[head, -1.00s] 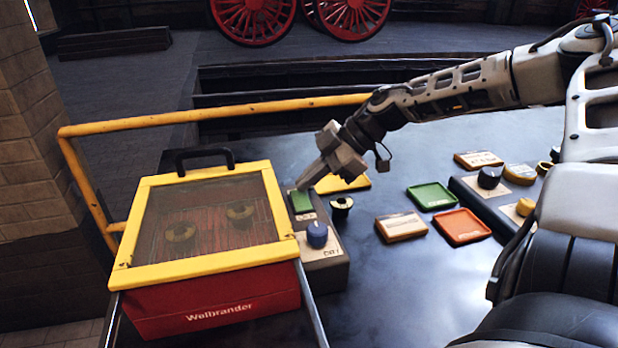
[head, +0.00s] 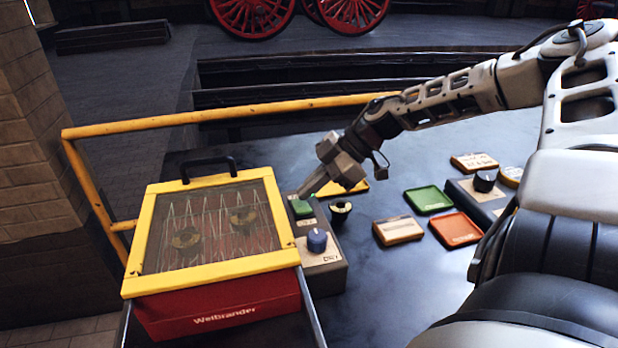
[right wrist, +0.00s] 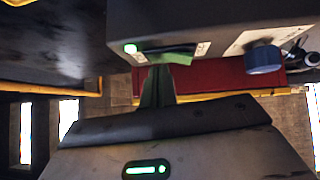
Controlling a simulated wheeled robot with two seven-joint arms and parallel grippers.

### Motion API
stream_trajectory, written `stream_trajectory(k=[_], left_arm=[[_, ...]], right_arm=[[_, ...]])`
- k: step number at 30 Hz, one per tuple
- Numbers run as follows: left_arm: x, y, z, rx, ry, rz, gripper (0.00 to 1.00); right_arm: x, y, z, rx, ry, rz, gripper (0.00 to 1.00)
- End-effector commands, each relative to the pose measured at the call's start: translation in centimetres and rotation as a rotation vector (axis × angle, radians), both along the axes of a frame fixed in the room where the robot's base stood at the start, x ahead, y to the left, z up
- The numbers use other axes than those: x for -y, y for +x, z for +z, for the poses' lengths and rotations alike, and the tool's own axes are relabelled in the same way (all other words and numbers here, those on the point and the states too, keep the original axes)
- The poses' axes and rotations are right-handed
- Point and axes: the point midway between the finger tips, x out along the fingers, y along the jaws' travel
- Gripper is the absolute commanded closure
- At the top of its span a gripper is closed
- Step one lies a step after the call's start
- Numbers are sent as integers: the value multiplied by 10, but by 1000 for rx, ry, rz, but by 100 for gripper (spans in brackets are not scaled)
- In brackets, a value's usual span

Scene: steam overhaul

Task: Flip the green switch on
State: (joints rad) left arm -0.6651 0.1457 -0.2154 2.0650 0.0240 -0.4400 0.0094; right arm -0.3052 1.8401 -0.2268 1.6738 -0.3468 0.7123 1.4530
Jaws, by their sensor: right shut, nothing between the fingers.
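The green switch (head: 301,208) sits at the far end of a grey control box (head: 325,277), beside a red case with a yellow-framed lid. My left gripper is out of view.
A blue knob (head: 317,240) stands on the same box, near the switch. The red case (head: 215,306) with its glazed lid is close on the left. Green (head: 428,199) and orange (head: 457,229) trays lie to the right. A yellow rail (head: 230,114) runs behind.

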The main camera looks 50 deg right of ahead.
Motion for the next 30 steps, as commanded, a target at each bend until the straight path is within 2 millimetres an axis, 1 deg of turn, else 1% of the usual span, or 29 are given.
stream_trajectory(k=[1,3,6,10,22,23,24,27,28,30], left_arm=[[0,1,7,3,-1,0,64],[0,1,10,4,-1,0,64],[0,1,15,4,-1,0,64],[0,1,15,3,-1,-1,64],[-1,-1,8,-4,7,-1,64],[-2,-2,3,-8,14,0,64],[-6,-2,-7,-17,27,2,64],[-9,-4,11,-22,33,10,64],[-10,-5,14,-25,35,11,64],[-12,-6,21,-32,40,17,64]], right_arm=[[-1,-1,3,0,1,1,100],[-2,-3,4,-1,1,2,100],[-3,-5,5,0,1,2,100],[-4,-6,3,1,0,1,100],[-4,-6,3,0,0,1,100],[-4,-6,3,0,0,1,100],[-4,-6,3,0,0,1,100],[0,-6,30,1,-1,-4,100],[1,-6,36,0,-1,-6,100],[4,-5,56,2,-1,-9,100]])
